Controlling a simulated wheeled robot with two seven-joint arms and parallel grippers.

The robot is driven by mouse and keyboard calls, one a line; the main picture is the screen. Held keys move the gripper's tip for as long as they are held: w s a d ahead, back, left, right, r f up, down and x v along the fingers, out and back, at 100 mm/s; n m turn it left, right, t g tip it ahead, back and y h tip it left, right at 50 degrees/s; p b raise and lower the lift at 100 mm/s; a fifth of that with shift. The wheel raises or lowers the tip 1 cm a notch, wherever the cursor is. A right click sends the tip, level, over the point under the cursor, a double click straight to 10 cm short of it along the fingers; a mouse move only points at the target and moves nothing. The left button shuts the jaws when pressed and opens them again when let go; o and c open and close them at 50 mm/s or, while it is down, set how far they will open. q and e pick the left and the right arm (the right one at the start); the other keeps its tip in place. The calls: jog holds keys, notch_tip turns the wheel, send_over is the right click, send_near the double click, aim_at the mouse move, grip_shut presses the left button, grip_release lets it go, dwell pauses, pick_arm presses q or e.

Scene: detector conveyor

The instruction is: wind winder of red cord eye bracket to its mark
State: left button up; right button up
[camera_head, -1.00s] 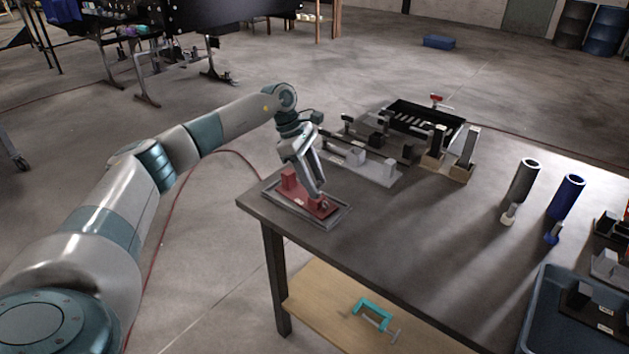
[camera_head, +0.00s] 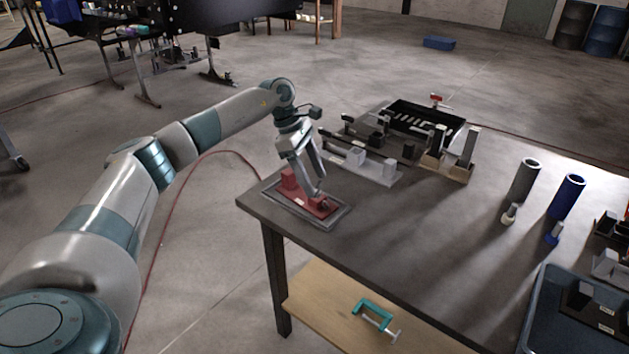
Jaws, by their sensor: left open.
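The red bracket (camera_head: 291,181) has a raised red block at its left end and lies in a grey rectangular frame (camera_head: 341,219) at the table's near left corner. A small dark part, perhaps the winder (camera_head: 324,207), shows at the bracket's right end. The cord and the mark are too small to make out. My left gripper (camera_head: 318,191) points down over the bracket's right half, its fingers apart and close to the small part. I cannot tell whether they touch it. My right gripper is out of the picture.
Behind the bracket stand a light grey fixture (camera_head: 378,170), a black slotted tray (camera_head: 408,112) and tan-based posts (camera_head: 447,168). Dark (camera_head: 524,180) and blue (camera_head: 566,196) cylinders stand at the right, near a blue bin (camera_head: 540,290). The table's middle is clear.

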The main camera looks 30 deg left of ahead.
pick_arm(q)
jog(key=b+v, duration=0.2)
jog(key=v, duration=1.4)
jog(key=shift+b, duration=0.35)
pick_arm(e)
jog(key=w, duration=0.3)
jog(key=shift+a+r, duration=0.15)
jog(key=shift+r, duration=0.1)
pick_arm(q)
jog(key=shift+s+a, duration=0.1)
jog(key=shift+s, duration=0.05)
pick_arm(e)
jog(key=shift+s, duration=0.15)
